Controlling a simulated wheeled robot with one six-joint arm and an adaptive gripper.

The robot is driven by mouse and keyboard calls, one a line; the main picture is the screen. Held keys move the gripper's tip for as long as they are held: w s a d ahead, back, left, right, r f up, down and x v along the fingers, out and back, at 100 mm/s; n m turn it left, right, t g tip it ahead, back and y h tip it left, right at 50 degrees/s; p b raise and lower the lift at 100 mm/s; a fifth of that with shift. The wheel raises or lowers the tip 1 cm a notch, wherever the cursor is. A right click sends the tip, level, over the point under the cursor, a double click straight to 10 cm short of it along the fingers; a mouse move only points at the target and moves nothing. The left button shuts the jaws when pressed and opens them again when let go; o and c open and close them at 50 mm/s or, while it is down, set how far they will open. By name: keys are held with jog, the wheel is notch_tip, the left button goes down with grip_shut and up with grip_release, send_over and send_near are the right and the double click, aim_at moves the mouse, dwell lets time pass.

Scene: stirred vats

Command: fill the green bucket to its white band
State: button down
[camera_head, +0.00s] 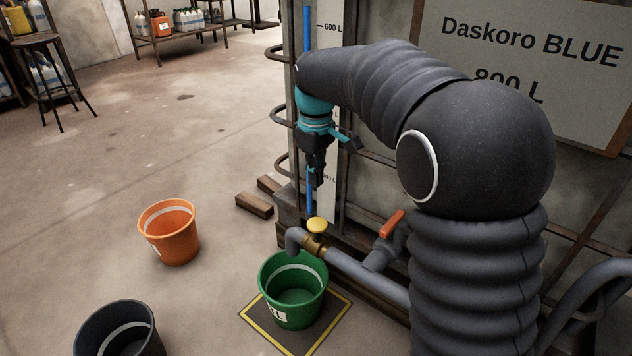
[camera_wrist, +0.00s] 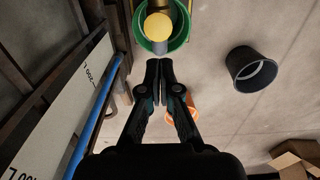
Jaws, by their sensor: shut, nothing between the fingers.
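The green bucket (camera_head: 306,311) stands upright on a dark mat with a yellow border (camera_head: 334,328). Its white band (camera_head: 297,268) shows inside, below the rim; I see no clear liquid surface in it. A bent spout (camera_head: 294,240) hangs over the bucket, with no stream visible. A brass valve with a yellow knob (camera_head: 317,224) sits on its pipe. My gripper (camera_head: 316,184) is shut and empty, pointing down above the knob, apart from it. In the wrist view, the shut fingertips (camera_wrist: 158,64) lie just below the knob (camera_wrist: 158,26) and bucket (camera_wrist: 184,36).
An orange-red lever (camera_head: 392,223) sits on the pipe to the right. The tank with a blue level tube (camera_head: 307,30) stands behind my arm. An orange bucket (camera_head: 168,248) and a dark bucket (camera_head: 95,335) stand left. The floor left of the mat is mostly clear.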

aim_at(316, 223)
notch_tip(316, 223, down, 12)
jog(key=shift+r+b, duration=0.15)
jog(key=shift+b, duration=0.9)
jog(key=shift+f, duration=1.25)
dwell(5.2)
